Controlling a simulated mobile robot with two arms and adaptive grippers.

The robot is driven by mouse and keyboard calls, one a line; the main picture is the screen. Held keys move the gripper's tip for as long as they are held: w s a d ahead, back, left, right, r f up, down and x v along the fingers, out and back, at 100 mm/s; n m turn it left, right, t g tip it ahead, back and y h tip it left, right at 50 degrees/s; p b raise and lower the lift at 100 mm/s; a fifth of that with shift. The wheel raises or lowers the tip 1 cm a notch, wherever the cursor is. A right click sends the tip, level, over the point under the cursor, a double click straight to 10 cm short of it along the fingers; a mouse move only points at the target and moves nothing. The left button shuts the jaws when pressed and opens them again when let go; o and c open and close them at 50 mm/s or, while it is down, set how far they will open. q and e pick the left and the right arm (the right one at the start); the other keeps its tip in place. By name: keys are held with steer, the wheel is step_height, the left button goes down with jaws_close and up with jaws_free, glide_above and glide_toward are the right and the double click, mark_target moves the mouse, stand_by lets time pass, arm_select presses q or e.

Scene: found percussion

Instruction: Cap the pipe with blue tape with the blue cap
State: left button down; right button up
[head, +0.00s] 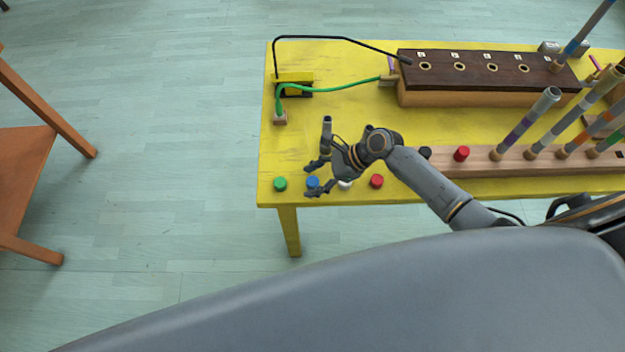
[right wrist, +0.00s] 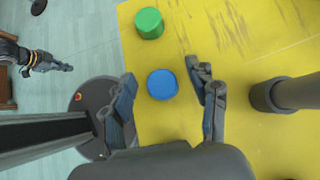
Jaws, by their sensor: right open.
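The blue cap (head: 313,182) lies near the front left edge of the yellow table. It also shows in the right wrist view (right wrist: 162,84). My right gripper (head: 312,178) is open around the blue cap, with a finger on either side; it also shows in the right wrist view (right wrist: 161,78). Contact cannot be told. A pipe with a blue tape band (head: 572,47) leans up out of the dark-topped box at the back right; its upper end is cut off by the frame. My left gripper (right wrist: 62,67) is small at the upper left of the right wrist view.
Green (head: 280,184), white (head: 345,185) and red (head: 376,181) caps lie beside the blue one. A wooden rack (head: 480,166) holds taped pipes at right. A green cable (head: 335,87) crosses the back left.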

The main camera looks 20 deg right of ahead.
steer(key=shift+a+f, duration=0.15)
steer(key=c, duration=0.9)
